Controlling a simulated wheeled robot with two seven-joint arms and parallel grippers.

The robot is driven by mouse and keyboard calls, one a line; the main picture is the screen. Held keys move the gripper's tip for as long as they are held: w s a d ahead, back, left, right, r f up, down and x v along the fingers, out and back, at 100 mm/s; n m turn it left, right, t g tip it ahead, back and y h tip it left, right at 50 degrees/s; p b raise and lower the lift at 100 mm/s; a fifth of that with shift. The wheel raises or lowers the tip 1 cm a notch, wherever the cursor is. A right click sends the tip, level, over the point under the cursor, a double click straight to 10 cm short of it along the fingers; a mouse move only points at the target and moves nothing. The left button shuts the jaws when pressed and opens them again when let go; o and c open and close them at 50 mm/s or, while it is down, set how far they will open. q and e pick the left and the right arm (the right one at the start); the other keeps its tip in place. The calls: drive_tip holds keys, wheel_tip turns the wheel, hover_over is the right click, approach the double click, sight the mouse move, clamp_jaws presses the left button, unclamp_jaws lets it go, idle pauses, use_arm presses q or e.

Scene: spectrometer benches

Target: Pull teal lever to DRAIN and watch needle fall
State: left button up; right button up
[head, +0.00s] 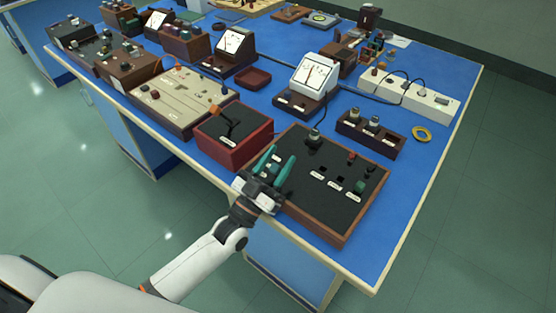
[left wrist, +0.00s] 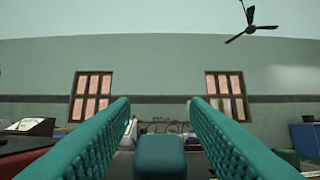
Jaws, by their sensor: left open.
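My left gripper (head: 281,154) is open over the near left part of a wooden-framed box with a black top (head: 322,205). Its two teal ribbed fingers also frame the left wrist view (left wrist: 160,104). A teal block, seemingly the lever's handle (left wrist: 160,157), shows low between the fingers, with a gap on both sides. In the head view the gripper largely hides it, and I cannot read the DRAIN label. A white meter (head: 314,73) with a dial stands behind the box; its needle is too small to read. My right gripper is not in view.
A red box with an orange-tipped lever (head: 233,135) stands just left of the black-topped box. A green knob (head: 360,187) rises at its right. A wooden block with bulbs (head: 370,135), a power strip (head: 410,92) and a yellow ring (head: 422,134) lie behind. The right table corner is clear.

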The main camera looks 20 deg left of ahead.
use_arm(q)
drive_tip(key=b+v, duration=0.2)
drive_tip(key=v, duration=0.9)
drive_tip(key=shift+s+f, duration=0.2)
drive_tip(key=shift+s, duration=0.15)
drive_tip(key=shift+a, duration=0.1)
drive_tip(key=shift+s, duration=0.1)
